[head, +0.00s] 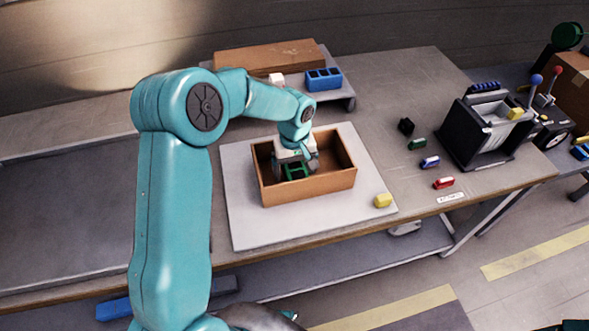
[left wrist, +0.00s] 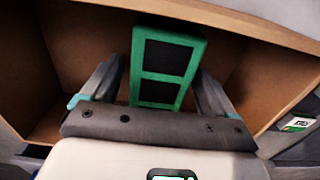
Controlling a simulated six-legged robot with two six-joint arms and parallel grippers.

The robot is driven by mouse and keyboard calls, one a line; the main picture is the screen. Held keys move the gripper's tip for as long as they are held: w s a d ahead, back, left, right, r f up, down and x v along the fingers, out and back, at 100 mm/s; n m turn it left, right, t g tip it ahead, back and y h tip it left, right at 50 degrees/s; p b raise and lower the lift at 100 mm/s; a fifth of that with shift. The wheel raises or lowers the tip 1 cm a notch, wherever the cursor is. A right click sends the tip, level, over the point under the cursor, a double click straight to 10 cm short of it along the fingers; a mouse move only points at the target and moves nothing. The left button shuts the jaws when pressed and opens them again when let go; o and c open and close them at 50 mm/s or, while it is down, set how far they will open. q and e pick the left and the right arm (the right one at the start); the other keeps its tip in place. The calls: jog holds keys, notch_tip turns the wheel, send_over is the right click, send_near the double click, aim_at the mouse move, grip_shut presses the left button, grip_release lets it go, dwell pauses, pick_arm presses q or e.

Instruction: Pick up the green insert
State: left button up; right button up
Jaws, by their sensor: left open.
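The green insert (head: 297,172) is inside an open brown box (head: 312,193), toward its left part. In the left wrist view the insert (left wrist: 186,68) is a green frame with two dark openings, between my open fingers. My left gripper (head: 298,168) reaches down into the box over it. In the left wrist view the left gripper (left wrist: 158,85) has one finger on each side of the insert; I cannot tell whether they touch it.
The box stands on a pale mat (head: 240,218) with a yellow block (head: 383,200) at its right. Small coloured blocks, such as a red one (head: 443,183), lie farther right, beside a black toolbox (head: 485,135). A blue bin (head: 323,79) stands behind. The mat's front left is clear.

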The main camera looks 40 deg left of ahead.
pick_arm(q)
jog(key=c, duration=1)
jog(key=shift+w, duration=0.1)
jog(key=shift+c, duration=0.2)
